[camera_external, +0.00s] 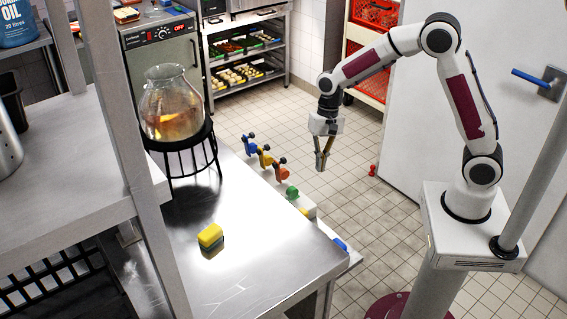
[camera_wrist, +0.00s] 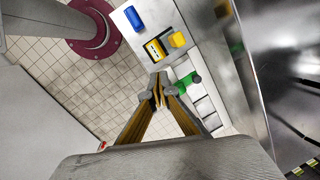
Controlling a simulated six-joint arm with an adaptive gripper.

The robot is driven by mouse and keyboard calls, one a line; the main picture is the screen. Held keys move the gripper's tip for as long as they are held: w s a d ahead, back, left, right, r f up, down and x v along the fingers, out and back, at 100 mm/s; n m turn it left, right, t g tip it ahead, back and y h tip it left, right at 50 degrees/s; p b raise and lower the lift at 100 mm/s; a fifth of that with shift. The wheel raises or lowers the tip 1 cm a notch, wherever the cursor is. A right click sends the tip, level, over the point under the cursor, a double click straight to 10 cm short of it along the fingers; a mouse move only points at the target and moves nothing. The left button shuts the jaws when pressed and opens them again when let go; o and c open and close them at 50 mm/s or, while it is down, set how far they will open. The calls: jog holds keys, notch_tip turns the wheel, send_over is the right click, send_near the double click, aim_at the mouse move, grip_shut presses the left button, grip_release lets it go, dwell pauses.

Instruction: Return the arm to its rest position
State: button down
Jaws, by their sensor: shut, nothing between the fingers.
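My gripper (camera_external: 321,160) hangs from my raised arm, pointing down, to the right of the steel table (camera_external: 262,262) and above the tiled floor. In the wrist view my gripper (camera_wrist: 158,92) has its fingertips together with nothing between them. It touches nothing that I can see. My arm is bent in an arch from its white base at the right of the external view.
A yellow sponge-like block (camera_external: 210,237) lies on the table. A glass jar (camera_external: 171,100) with amber liquid stands on a black stand (camera_external: 205,135). A blue piece (camera_wrist: 134,18) shows in the wrist view.

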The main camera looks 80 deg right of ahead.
jog(key=s+a+r+n+t+h, duration=0.1)
jog(key=s+a+r+n, duration=0.3)
jog(key=s, duration=0.8)
jog(key=s+a+r+n+t+h, duration=0.1)
jog(key=s+a+r+n+t, duration=0.3)
jog(key=s+r+n, duration=0.5)
jog(key=shift+s+r, duration=1.95)
jog(key=shift+r, duration=0.2)
